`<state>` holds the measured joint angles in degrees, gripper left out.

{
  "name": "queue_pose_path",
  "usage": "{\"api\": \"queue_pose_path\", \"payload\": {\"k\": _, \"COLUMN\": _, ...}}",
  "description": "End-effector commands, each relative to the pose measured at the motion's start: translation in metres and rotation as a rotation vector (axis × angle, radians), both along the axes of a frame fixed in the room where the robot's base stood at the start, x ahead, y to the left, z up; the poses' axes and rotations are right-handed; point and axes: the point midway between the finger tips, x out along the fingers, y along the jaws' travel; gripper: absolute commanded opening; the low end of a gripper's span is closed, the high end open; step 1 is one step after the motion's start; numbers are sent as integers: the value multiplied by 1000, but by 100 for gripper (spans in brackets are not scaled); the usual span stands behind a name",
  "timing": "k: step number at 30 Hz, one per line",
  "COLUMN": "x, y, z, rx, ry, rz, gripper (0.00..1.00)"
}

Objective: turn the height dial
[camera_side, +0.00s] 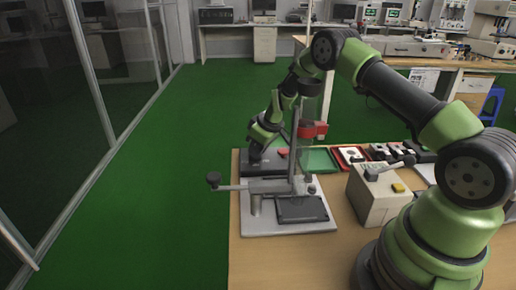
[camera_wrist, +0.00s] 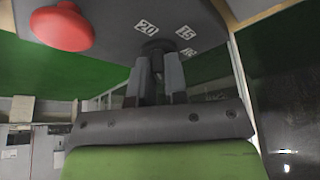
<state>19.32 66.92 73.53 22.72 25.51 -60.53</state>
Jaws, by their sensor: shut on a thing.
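The height dial (camera_wrist: 155,47) is a small dark knob on a grey panel (camera_wrist: 110,50) with white number labels, among them 20 and 15, beside it. My gripper (camera_wrist: 155,70) is shut on the dial, its two grey fingers on either side of it. The fingers hide much of the dial, and I cannot read its setting. In the side view my gripper (camera_side: 256,153) reaches down to the dark control box (camera_side: 264,167) at the back left of the table. The dial itself is hidden there.
A red mushroom button (camera_wrist: 60,28) stands on the panel near the dial; it also shows in the side view (camera_side: 283,152). A test stand (camera_side: 285,226) with a post and side handle stands in front of the box. A beige box (camera_side: 375,203) with a lever is to the right.

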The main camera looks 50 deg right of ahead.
Motion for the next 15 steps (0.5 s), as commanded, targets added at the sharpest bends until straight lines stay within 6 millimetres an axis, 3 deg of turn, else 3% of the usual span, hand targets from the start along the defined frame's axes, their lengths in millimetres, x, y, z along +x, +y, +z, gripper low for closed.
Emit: {"api": "queue_pose_path", "payload": {"k": 15, "x": -1, "y": 3, "z": 0, "rx": -2, "ry": 4, "rz": -318, "gripper": 0}}
